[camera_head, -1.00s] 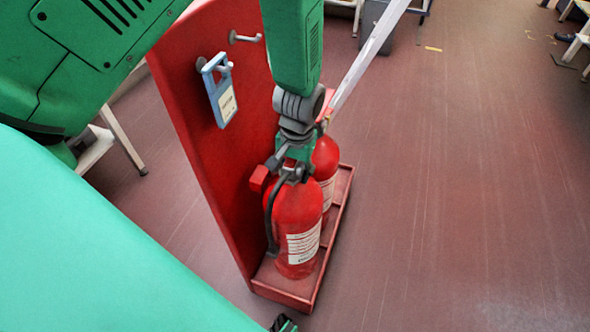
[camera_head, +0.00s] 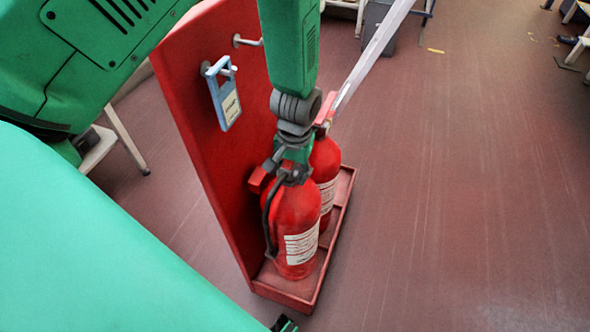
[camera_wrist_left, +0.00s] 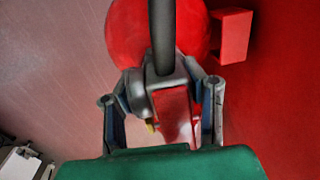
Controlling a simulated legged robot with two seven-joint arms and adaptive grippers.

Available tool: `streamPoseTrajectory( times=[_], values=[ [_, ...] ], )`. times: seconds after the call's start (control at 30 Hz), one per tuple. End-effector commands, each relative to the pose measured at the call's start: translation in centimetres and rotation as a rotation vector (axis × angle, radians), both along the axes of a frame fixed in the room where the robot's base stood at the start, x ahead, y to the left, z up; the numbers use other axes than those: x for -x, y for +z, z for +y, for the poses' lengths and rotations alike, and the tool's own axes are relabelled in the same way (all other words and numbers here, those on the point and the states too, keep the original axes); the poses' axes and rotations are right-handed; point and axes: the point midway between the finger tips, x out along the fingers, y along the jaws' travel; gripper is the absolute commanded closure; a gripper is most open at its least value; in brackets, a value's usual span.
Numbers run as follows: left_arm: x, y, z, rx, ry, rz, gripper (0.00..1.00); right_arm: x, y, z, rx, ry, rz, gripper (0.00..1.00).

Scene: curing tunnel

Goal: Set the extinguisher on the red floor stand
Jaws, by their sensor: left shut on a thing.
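The red floor stand (camera_head: 208,140) has a tall back panel and a shallow tray with a low rim (camera_head: 284,291). A red extinguisher (camera_head: 296,212) with a white label and black hose is upright inside the tray's near end. Its base appears to be on the tray floor, but its contact is hard to see. My left gripper (camera_head: 294,172) comes from above and is shut on the valve and handle of this extinguisher. The wrist view shows the fingers (camera_wrist_left: 160,110) on either side of the valve, with the red body (camera_wrist_left: 125,35) beyond. My right gripper is not identifiable.
A second red extinguisher (camera_head: 327,163) stands in the tray right behind, partly hidden. A blue tag (camera_head: 223,98) hangs on the panel from one of two hooks. A pale bar (camera_head: 375,52) slants behind. Floor to the right is clear.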

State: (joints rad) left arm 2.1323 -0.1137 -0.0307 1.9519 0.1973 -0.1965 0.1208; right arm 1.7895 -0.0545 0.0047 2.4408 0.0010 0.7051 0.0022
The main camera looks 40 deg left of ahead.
Motion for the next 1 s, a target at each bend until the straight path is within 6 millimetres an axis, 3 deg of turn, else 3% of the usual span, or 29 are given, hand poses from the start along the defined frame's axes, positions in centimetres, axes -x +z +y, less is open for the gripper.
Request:
streamPoseTrajectory(
  times=[1.0],
  values=[
    [-0.14, 0.15, 0.29, 0.0, 0.001, -0.004, 0.97, 0.01, 0.61, 0.0, 0.0, 0.0, 0.0, 0.27]
  ],
)
